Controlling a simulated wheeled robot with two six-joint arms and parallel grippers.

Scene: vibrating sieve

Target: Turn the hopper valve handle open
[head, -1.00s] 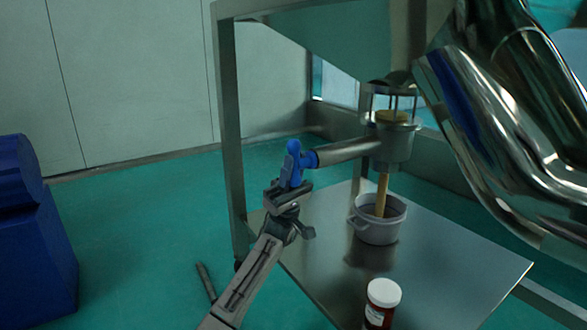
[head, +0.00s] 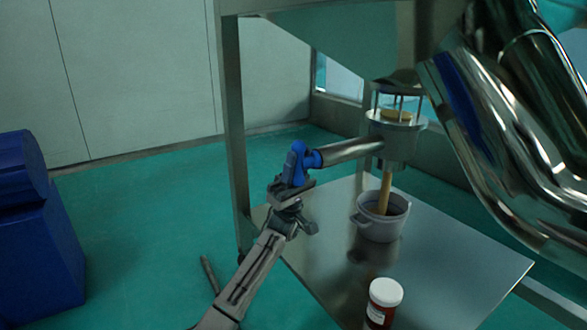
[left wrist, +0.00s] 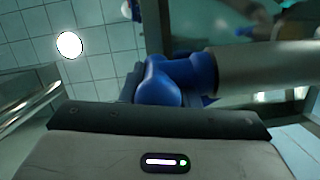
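The blue valve handle (head: 298,160) sits on the end of a grey horizontal pipe (head: 350,152) that joins the outlet under the hopper. My left gripper (head: 290,188) is at the handle's lower end, close against it. In the left wrist view the blue handle (left wrist: 160,83) rises just beyond the gripper's dark front edge, with the pipe running right. The fingertips are mostly hidden, so the grip is unclear. A tan column (head: 384,192) stands between the outlet and a grey pot (head: 380,228) below. My right gripper is not in view.
The pot and a white-capped brown bottle (head: 383,300) stand on a metal shelf (head: 460,275). A frame post (head: 236,140) rises left of the handle. Large shiny pipes (head: 500,140) fill the right. A blue object (head: 35,240) is at far left, with green floor between.

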